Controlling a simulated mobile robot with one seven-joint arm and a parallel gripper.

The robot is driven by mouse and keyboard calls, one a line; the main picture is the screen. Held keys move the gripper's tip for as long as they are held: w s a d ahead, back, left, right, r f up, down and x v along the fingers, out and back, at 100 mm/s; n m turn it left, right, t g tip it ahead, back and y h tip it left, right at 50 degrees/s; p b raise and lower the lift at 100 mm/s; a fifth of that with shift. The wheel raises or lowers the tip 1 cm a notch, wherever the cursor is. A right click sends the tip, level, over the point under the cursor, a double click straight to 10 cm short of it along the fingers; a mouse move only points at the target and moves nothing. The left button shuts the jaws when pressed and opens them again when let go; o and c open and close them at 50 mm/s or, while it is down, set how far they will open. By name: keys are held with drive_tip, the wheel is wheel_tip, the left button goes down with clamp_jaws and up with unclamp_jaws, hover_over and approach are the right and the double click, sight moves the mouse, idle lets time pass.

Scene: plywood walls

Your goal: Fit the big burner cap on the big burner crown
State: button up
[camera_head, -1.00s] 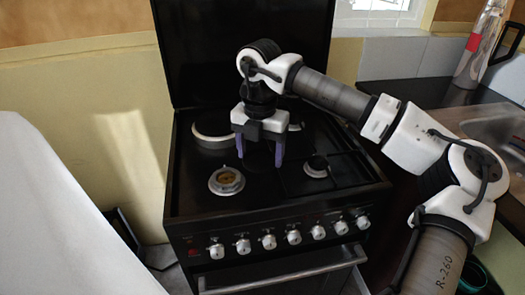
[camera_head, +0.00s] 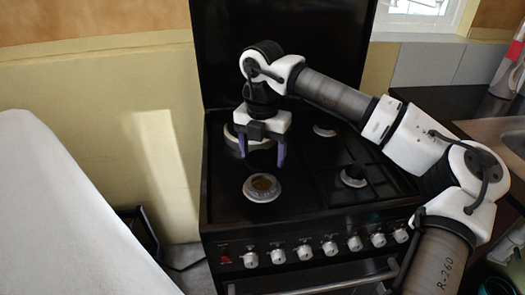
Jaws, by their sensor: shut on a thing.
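My gripper (camera_head: 262,152) hangs fingers down over the left half of the stove, its two purple fingertips apart. It is shut on the big burner cap, which is dark and hard to make out against the black hob. The big burner crown (camera_head: 262,188) is the grey ring with an uncovered brownish middle at the front left of the hob. In the picture the fingertips are just above and behind this crown, with a gap between. I cannot tell their exact height.
A back left burner (camera_head: 233,138) is partly hidden behind my gripper. A front right burner (camera_head: 352,177) has a dark top, and another burner (camera_head: 325,130) is at the back right. Knobs (camera_head: 329,248) line the stove front. The raised black lid (camera_head: 325,60) stands behind.

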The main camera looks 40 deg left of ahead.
sight(262, 185)
drive_tip(key=shift+f, duration=0.15)
drive_tip(key=shift+f+b, duration=1.6)
drive_tip(key=shift+f, duration=0.3)
drive_tip(key=shift+f+b, duration=1.25)
drive_tip(key=shift+f, duration=0.2)
drive_tip(key=o, duration=1.1)
wheel_tip(262, 185, up, 14)
drive_tip(key=shift+f, duration=0.1)
drive_tip(key=shift+s, duration=0.1)
